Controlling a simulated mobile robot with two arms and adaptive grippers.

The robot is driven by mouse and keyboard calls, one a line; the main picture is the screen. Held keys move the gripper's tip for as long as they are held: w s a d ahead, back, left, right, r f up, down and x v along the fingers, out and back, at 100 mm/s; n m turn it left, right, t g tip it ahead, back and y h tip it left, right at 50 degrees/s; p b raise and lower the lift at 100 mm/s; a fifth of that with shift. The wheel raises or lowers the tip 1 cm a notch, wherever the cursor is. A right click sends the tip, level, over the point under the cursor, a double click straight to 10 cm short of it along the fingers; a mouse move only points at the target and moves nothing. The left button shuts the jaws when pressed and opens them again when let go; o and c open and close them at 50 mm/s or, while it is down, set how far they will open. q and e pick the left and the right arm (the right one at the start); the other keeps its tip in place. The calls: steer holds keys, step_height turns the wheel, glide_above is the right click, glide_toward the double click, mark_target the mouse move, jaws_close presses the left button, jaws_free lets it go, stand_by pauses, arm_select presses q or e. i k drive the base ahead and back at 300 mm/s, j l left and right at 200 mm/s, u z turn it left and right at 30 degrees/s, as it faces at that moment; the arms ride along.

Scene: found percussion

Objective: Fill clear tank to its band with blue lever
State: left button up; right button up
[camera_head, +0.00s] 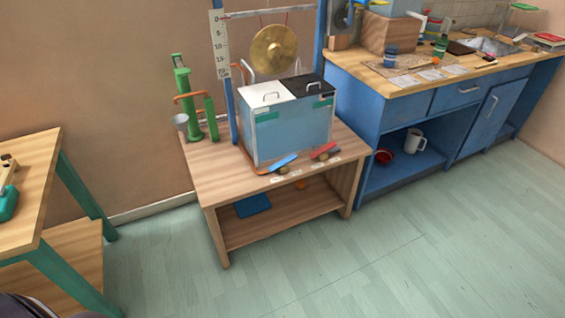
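The clear tank (290,133) stands on a low wooden table. Its walls look bluish, and I cannot tell the liquid level. One half of its top is a white lid (268,95), the other a black lid (308,86), each with a handle. Short green bands (266,117) show near the top of the front. The blue lever (283,162) is low at the tank's front, angled up to the right. A red lever (323,150) is right of it. Small labels lie by both levers, too small to read. Neither of my grippers is in view.
The low table (210,160) also holds a green pump-like device (183,90) and a grey cup (181,121). A brass gong (274,48) hangs behind the tank. A blue counter (400,110) stands at right, another table (35,180) at left. The floor in front is clear.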

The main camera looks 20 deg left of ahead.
mark_target(282, 162)
steer(key=j+z, duration=0.35)
steer(key=j, duration=0.35)
steer(key=j+z, duration=0.4)
steer(key=j, duration=0.35)
